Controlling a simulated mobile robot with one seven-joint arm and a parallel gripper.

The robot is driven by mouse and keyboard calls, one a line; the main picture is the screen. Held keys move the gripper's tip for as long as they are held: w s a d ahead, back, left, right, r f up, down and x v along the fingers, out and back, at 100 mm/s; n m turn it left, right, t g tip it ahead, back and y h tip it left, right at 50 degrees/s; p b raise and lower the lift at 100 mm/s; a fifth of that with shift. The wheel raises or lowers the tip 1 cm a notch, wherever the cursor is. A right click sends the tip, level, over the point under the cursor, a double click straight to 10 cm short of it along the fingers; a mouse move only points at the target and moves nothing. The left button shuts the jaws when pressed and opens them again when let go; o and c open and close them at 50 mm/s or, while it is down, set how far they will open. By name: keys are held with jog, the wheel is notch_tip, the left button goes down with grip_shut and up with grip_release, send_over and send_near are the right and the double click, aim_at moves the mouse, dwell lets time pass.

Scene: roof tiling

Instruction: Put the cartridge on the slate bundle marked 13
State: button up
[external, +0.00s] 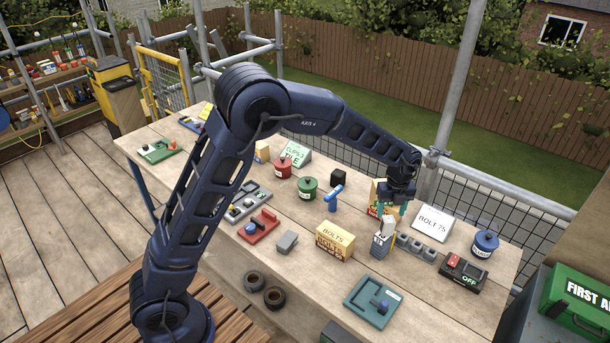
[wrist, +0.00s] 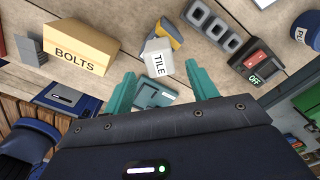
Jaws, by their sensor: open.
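A white block-like piece lettered TILE (wrist: 158,62) stands between and just beyond my fingertips in the wrist view. It looks like the cartridge, but I cannot be sure. In the external view this white piece (external: 388,226) stands at a grey and yellow holder (external: 379,246); whether it is in or beside it is unclear. My gripper (external: 392,210) is open above it, pointing down, with teal fingers; it also shows in the wrist view (wrist: 160,72). I cannot make out a slate bundle marked 13 in either view.
A yellow BOLTS box (external: 335,241) stands left of the white piece. A grey tray with several holes (external: 417,247), a BOLT 75 sign (external: 433,222), an OFF switch box (external: 464,273) and a blue pot (external: 484,243) lie to the right. A teal tray (external: 372,303) is in front.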

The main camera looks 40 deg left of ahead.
aim_at(388, 219)
notch_tip(388, 219, up, 5)
jog(key=shift+r, duration=0.1)
jog(key=s+a+r+n+t, duration=0.2)
jog(key=s+a+r+n, duration=1.1)
jog(key=s+a+r, duration=0.45)
jog(key=s+a+f+n+t, duration=0.1)
jog(key=s+a+n, duration=0.2)
jog(key=s, duration=0.5)
jog(key=s+a+f+n, duration=0.1)
jog(key=s+a+n, duration=0.3)
jog(key=s+n, duration=0.2)
jog(key=s+a+f+n+t, duration=0.1)
jog(key=s+a+n, duration=0.2)
jog(key=s, duration=0.7)
jog(key=shift+s+a+f+n+t, duration=0.25)
jog(key=shift+s+f+n+t, duration=0.1)
jog(key=shift+n, duration=0.65)
